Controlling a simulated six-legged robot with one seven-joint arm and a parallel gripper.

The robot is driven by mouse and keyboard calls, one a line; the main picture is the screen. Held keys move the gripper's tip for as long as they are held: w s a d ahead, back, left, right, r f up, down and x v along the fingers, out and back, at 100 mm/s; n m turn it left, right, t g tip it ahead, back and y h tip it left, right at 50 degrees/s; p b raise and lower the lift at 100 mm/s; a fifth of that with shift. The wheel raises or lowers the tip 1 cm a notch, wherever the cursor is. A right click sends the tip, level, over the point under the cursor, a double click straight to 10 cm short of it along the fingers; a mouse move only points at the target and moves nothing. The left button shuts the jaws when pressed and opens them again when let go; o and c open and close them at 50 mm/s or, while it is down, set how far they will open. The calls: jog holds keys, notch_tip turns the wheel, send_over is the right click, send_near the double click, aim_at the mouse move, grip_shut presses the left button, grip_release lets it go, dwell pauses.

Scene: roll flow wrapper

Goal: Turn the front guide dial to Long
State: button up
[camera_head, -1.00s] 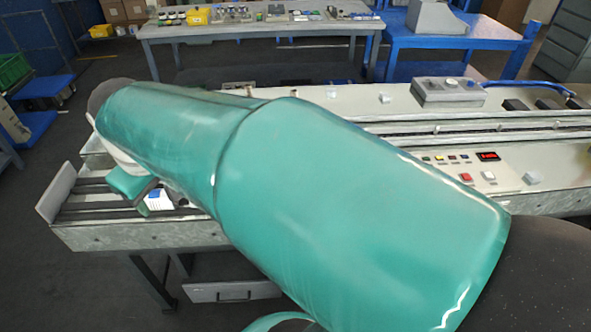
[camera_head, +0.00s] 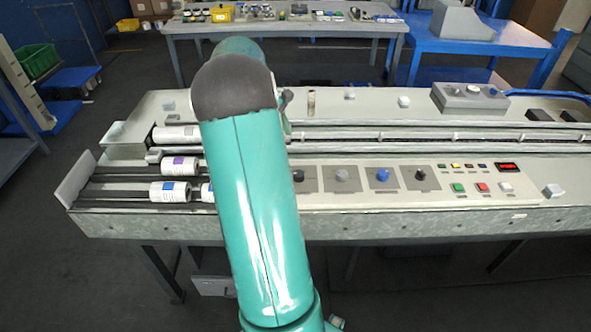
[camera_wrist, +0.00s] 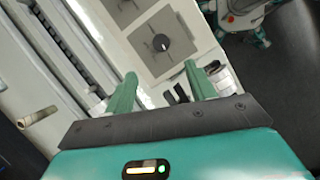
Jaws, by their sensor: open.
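Dials stand in a row on grey square plates along the machine's front panel: a black dial (camera_head: 298,175) partly beside my arm, a grey dial (camera_head: 342,174), a blue dial (camera_head: 382,175) and another black dial (camera_head: 421,174). I cannot read any labels, so I cannot tell which is the front guide dial. In the wrist view, a black dial (camera_wrist: 161,43) with a small white mark sits on its grey plate beyond my fingertips. My gripper (camera_wrist: 160,84) is open and empty, apart from that dial. In the head view my arm hides most of the gripper.
A short tan post (camera_head: 311,102) stands behind the dials. Buttons (camera_head: 481,187) and a red display (camera_head: 508,167) are at the right. A long slotted channel runs behind the panel.

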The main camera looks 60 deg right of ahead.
aim_at(298, 173)
jog(key=x, duration=1.3)
jog(key=shift+a+f, duration=0.1)
jog(key=shift+f, duration=0.2)
jog(key=shift+c, duration=0.2)
jog(key=c, duration=0.9)
